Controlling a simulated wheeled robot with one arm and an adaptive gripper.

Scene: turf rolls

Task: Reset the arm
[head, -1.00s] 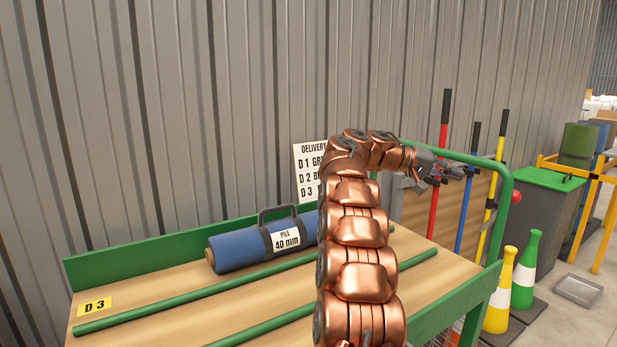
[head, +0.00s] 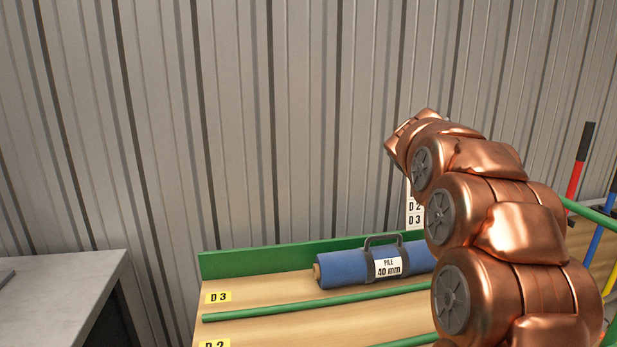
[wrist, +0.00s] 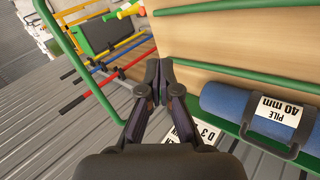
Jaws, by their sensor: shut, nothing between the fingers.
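My copper arm rises at the right of the head view, and its bent top hides my gripper there. In the wrist view my gripper (wrist: 160,88) is shut with nothing between its fingertips. It is above the green-edged wooden cart, apart from the blue roll. The blue roll (head: 345,268), with a dark carry handle and a "PILE 40 mm" label, lies on the cart's wooden deck (head: 270,322) in the row marked D 3. The roll also shows at the right of the wrist view (wrist: 224,105).
A grey table (head: 60,295) stands at the left. A ribbed metal wall (head: 250,120) closes the back. Green rails (head: 300,306) divide the deck. Long-handled tools (head: 580,165) stand at the right. My arm partly hides a delivery sign (head: 414,210).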

